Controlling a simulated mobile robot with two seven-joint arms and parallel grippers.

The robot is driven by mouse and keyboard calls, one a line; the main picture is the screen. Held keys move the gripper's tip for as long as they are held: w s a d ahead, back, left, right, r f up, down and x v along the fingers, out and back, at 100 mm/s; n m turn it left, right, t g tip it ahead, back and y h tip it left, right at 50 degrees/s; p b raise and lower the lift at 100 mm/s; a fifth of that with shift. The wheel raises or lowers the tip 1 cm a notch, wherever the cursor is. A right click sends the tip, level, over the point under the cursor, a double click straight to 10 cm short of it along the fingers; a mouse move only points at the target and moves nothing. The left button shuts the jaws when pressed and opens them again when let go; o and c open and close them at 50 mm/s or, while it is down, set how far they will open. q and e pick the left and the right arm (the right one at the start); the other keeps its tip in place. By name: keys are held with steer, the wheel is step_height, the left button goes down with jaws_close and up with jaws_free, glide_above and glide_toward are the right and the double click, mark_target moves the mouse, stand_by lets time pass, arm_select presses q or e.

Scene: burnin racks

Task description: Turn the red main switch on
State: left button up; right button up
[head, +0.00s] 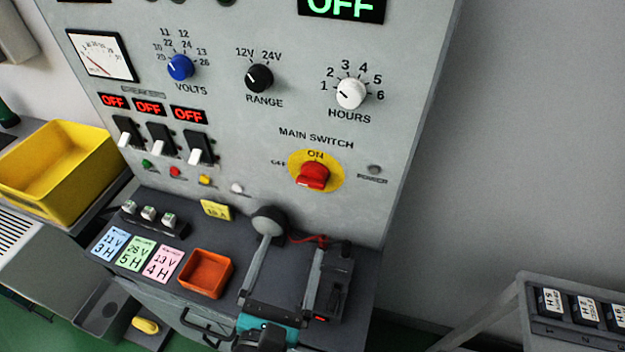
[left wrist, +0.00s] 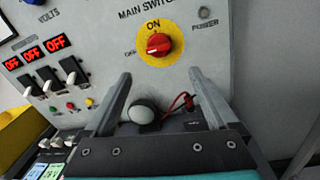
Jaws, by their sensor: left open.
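The red main switch (head: 313,177) is a rotary knob on a yellow disc on the grey panel. ON is printed above it and OFF to its left; its ridge lies roughly sideways, toward the OFF side. It also shows in the left wrist view (left wrist: 159,45), beyond the fingertips and near the middle between them. My left gripper (head: 292,243) is open and empty, in front of and below the switch, apart from it. Its two fingers show spread in the left wrist view (left wrist: 160,76). My right gripper is not in view.
A round grey knob (head: 268,221) and a red cable (head: 308,239) are near my left fingers. An orange tray (head: 206,273) and coloured cards (head: 136,254) lie on the ledge. Three breaker switches (head: 160,140) sit left. A yellow bin (head: 62,170) stands far left; a rack (head: 570,310) lower right.

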mark_target(311, 186)
arm_select(q)
steer(key=p+x, duration=0.2)
steer(key=x, duration=1.1)
steer(key=shift+w+r+p, duration=0.1)
steer(key=shift+w+p, duration=0.2)
steer(key=shift+p, duration=0.1)
steer(key=shift+x, duration=0.75)
steer(key=shift+a, duration=0.1)
steer(key=c, duration=1.2)
